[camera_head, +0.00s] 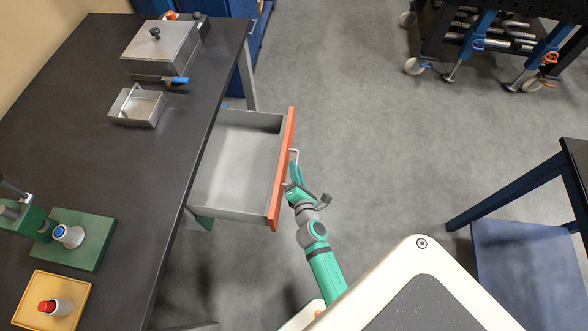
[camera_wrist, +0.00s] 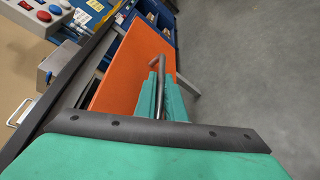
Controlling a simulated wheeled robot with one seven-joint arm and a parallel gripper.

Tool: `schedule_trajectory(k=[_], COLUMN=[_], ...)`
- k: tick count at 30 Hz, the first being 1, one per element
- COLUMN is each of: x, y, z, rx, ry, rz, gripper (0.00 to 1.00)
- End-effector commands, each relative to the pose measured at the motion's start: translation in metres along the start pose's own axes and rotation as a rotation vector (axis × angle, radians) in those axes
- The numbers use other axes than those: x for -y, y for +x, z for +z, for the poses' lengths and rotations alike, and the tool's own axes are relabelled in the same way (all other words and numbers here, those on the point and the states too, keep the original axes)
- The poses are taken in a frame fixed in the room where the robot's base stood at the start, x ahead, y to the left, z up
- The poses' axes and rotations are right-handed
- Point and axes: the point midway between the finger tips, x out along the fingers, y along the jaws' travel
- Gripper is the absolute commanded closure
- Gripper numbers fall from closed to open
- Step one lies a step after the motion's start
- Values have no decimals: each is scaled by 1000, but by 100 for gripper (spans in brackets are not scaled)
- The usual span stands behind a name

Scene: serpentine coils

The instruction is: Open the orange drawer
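The orange drawer stands pulled well out from under the dark workbench, its grey inside empty in the head view. Its orange front (camera_head: 282,170) faces right; it also shows in the wrist view (camera_wrist: 128,72). The drawer handle (camera_head: 295,154) is a thin bar on that front, and its curved end (camera_wrist: 157,62) shows in the wrist view. My gripper (camera_head: 294,175) is at the handle, outside the front. In the wrist view my green fingers (camera_wrist: 161,98) lie on both sides of the bar, shut on it.
The workbench (camera_head: 100,185) carries a lidded grey box (camera_head: 160,50), a small open tray (camera_head: 138,107), a green fixture (camera_head: 85,240) and a yellow plate (camera_head: 52,300) with a red button. A blue table (camera_head: 525,270) stands at right. Grey floor (camera_head: 390,150) between is clear.

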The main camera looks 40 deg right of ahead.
Motion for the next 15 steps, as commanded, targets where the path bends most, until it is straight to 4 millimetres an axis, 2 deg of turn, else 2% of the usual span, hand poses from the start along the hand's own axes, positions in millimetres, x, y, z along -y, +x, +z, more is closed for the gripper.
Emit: schedule_trajectory(k=[10,15], x=[0,1], y=[0,-10], z=[-2,0], rx=[-3,-1], ry=[0,-2], rz=[0,-1], gripper=[83,83])
